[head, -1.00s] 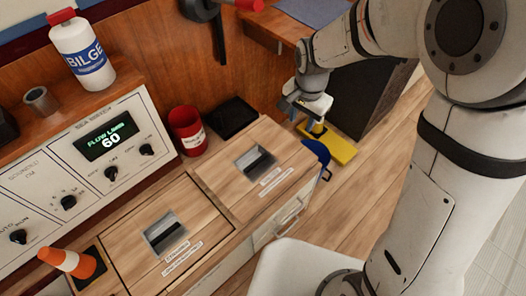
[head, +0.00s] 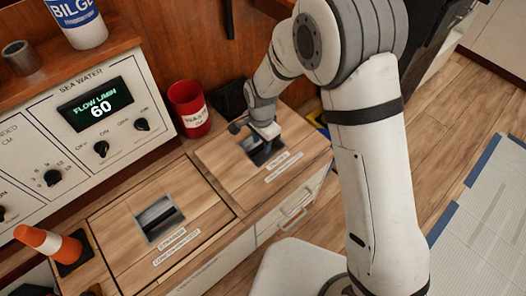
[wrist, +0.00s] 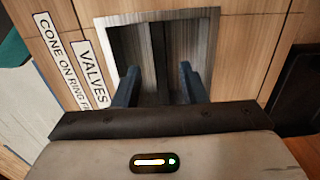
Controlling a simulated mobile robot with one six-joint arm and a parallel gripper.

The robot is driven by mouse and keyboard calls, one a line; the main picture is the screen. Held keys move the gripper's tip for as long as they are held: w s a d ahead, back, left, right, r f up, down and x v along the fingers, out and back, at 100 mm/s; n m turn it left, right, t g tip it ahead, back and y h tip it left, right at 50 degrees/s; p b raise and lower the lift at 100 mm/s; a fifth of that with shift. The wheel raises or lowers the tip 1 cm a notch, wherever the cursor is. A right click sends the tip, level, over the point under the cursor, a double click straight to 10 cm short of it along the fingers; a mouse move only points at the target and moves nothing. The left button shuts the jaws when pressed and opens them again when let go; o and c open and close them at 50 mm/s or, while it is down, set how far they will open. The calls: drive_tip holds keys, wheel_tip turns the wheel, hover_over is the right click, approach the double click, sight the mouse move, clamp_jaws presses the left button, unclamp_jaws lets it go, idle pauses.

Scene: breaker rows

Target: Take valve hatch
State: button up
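The valve hatch (head: 222,160) is a square wooden lid at the right end of the counter, closed and flush. In the wrist view its white label (wrist: 89,76) reads VALVES. A metal recess (wrist: 120,42) in the lid holds a dark bar handle (wrist: 158,45). My gripper (wrist: 158,82) points into this recess, its blue fingers open on either side of the bar, with gaps visible. In the head view my gripper (head: 262,143) is over the recess and covers part of it.
A second hatch (head: 122,222) with its own recessed handle lies to the left. A red cup (head: 189,108) stands behind the valve hatch, near the Sea Water panel (head: 125,75). Open floor lies right.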

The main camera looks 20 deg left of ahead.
wheel_tip(320, 180, down, 2)
drive_tip(key=shift+f, duration=0.2)
drive_tip(key=shift+r, duration=0.1)
drive_tip(key=shift+c, duration=0.5)
clamp_jaws()
idle(0.7)
